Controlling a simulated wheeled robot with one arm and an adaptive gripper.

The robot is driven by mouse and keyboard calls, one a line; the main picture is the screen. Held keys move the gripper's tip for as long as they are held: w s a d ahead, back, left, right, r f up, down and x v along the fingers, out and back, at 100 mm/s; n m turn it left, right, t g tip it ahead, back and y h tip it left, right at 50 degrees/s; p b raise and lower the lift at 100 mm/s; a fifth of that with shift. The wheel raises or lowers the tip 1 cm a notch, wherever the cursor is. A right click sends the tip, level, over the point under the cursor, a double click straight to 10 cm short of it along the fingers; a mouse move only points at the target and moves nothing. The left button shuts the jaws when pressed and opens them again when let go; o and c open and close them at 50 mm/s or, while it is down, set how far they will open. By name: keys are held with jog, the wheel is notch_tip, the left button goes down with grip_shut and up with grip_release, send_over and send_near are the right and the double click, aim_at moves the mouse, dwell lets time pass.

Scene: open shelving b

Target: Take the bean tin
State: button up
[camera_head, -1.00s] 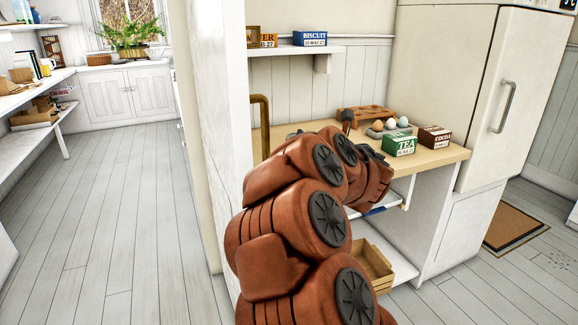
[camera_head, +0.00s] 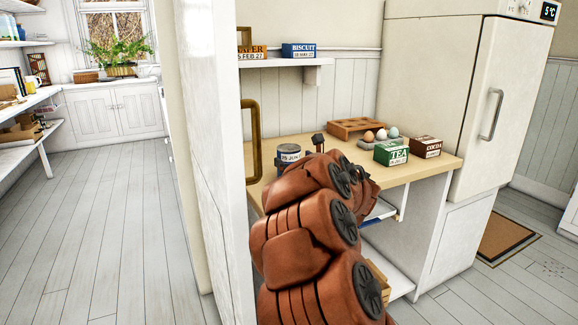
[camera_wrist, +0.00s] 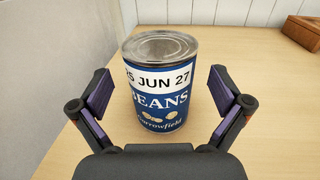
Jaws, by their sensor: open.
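The bean tin (camera_wrist: 160,90) stands upright on the wooden counter in the wrist view, with a blue label reading BEANS and a white date strip. My gripper (camera_wrist: 162,105) is open, with one finger on each side of the tin and a visible gap on both sides. In the head view the tin (camera_head: 289,154) stands on the counter (camera_head: 440,165) near the white partition, its lower part hidden behind my arm. My fingers are hidden there by the arm.
A green tea box (camera_head: 391,152), a cocoa box (camera_head: 426,147), eggs in a grey holder (camera_head: 378,136) and a wooden rack (camera_head: 357,127) stand right of the tin. A white partition (camera_head: 215,150) rises close on the left. A shelf (camera_head: 285,63) with boxes hangs above.

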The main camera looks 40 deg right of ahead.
jog(key=shift+x, duration=1.3)
jog(key=shift+c, duration=0.4)
jog(key=c, duration=1.5)
jog(key=shift+c, duration=0.2)
jog(key=shift+r, duration=0.1)
